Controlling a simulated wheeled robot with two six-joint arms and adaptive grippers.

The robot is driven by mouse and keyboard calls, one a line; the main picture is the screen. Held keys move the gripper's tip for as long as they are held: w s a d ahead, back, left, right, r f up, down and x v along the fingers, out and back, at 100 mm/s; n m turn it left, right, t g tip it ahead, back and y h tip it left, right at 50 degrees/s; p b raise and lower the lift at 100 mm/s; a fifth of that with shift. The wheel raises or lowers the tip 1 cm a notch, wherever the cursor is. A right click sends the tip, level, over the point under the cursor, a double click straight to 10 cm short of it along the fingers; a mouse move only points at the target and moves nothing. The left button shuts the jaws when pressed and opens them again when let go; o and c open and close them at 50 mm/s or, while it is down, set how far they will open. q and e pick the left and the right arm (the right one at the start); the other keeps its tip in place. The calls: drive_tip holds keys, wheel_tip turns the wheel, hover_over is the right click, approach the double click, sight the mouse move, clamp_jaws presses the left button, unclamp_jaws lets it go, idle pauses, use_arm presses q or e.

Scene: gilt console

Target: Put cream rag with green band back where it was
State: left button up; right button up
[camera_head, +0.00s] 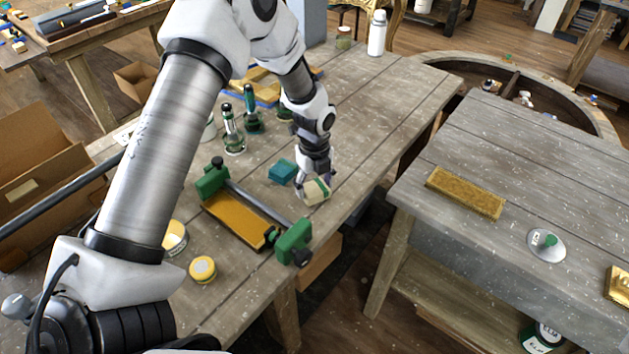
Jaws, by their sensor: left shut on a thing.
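The cream rag with a green band (317,192) is a small folded bundle near the right edge of the left table. My left gripper (314,181) points down at it, with its fingers around the rag's upper part. The gripper is shut on the rag. I cannot tell whether the rag touches the tabletop. My right gripper is not in view.
A teal block (282,171) lies just left of the rag. A green-ended clamp (293,243) with an amber board is in front. Green bottles (233,135) stand behind left. A gap separates the right table (480,150), which holds a gold brush-like block (465,192).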

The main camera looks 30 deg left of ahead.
sight(315, 188)
use_arm(q)
drive_tip(key=shift+d, duration=0.1)
drive_tip(key=shift+f, duration=0.1)
drive_tip(key=o, duration=1)
drive_tip(key=shift+o, duration=0.5)
drive_tip(key=shift+r, duration=0.35)
drive_tip(key=shift+r+b, duration=0.3)
drive_tip(key=shift+r, duration=0.05)
wheel_tip(315, 188, up, 11)
drive_tip(key=b, duration=0.2)
